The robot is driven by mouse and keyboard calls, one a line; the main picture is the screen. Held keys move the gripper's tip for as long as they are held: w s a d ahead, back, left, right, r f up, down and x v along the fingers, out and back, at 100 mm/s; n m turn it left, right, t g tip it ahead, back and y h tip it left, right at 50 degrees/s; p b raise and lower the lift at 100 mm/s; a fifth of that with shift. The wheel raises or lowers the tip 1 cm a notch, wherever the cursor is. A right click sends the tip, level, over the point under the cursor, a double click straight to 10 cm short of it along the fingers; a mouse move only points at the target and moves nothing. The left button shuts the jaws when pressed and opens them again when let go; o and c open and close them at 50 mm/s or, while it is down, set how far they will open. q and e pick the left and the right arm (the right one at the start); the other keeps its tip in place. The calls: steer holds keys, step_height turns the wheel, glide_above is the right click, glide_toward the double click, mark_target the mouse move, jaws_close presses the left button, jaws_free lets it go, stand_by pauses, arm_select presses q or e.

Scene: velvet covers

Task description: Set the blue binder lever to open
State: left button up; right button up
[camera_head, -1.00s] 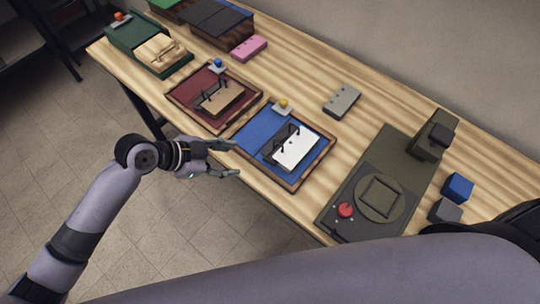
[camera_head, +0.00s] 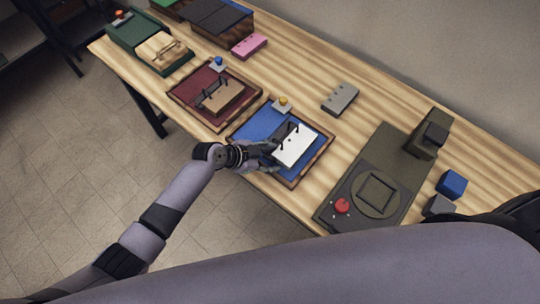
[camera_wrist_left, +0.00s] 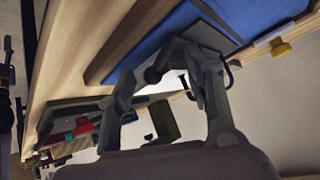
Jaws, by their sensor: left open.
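The blue binder (camera_head: 259,123) lies open on the table, its blue cover in a brown border, with white paper (camera_head: 296,148) and dark rings on its right part. A yellow knob on a small grey base (camera_head: 283,101) sits at its far edge. I cannot tell which part is the lever. My left gripper (camera_head: 272,152) is open at the binder's near edge, beside the paper and rings. In the left wrist view, the binder (camera_wrist_left: 182,28) and yellow knob (camera_wrist_left: 281,48) are above and right of my open fingers (camera_wrist_left: 172,82). A dark rounded part shows between them; contact is unclear.
A red binder (camera_head: 183,93) and a green one (camera_head: 124,35) lie to the left. A grey punched block (camera_head: 340,98) lies behind. A dark green machine with a red button (camera_head: 342,206) stands right, beside a blue cube (camera_head: 452,184).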

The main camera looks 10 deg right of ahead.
stand_by(0.3)
arm_select(q)
steer(key=shift+f, duration=0.15)
jaws_close()
stand_by(0.3)
